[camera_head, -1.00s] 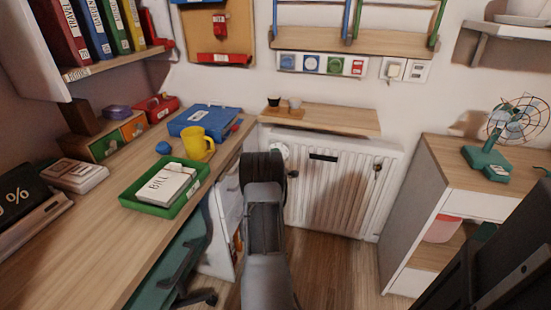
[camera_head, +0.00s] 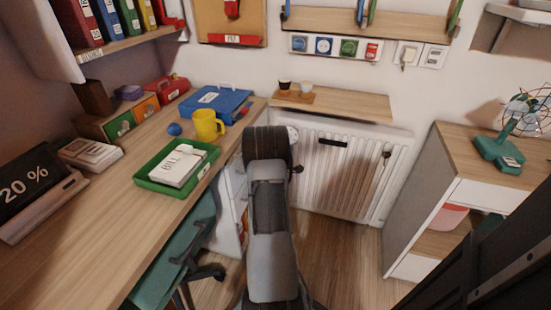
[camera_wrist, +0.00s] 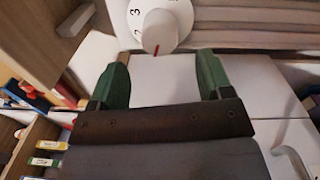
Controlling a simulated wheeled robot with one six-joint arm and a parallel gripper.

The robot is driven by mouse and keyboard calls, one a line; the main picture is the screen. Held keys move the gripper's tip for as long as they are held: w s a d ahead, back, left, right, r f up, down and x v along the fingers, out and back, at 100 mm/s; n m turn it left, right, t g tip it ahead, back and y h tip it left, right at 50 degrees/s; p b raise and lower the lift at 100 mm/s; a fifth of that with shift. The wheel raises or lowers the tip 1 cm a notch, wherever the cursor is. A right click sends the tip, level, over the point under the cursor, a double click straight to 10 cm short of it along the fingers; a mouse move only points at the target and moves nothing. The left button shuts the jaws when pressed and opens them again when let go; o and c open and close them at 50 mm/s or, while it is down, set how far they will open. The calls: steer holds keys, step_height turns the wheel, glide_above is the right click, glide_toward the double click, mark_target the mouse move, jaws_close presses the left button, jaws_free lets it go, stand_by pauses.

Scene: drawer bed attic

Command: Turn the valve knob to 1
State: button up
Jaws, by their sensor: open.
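The valve knob (camera_wrist: 158,32) is white and round with a red pointer line that points down in the wrist view. It sits on a white dial (camera_wrist: 181,18) with printed numbers; a 2 and a 3 show on its left side, and I see no 1. My gripper (camera_wrist: 162,68) has two green fingers set wide apart with nothing between them. The knob shows just beyond the fingertips, roughly centred between them, and does not touch them. In the head view the dial (camera_head: 292,133) shows partly behind my arm, at the left end of the white radiator (camera_head: 345,165).
A wooden shelf (camera_head: 340,104) with two cups juts out above the radiator. A desk (camera_head: 75,235) with a green tray (camera_head: 150,184) and a yellow mug (camera_head: 207,124) runs along the left. A cabinet (camera_head: 465,145) with a fan stands right. Floor shows between.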

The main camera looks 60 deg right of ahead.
steer(key=p+v, duration=0.1)
steer(key=v, duration=0.6)
steer(key=shift+a, duration=0.15)
steer(key=shift+a, duration=0.1)
stand_by(0.4)
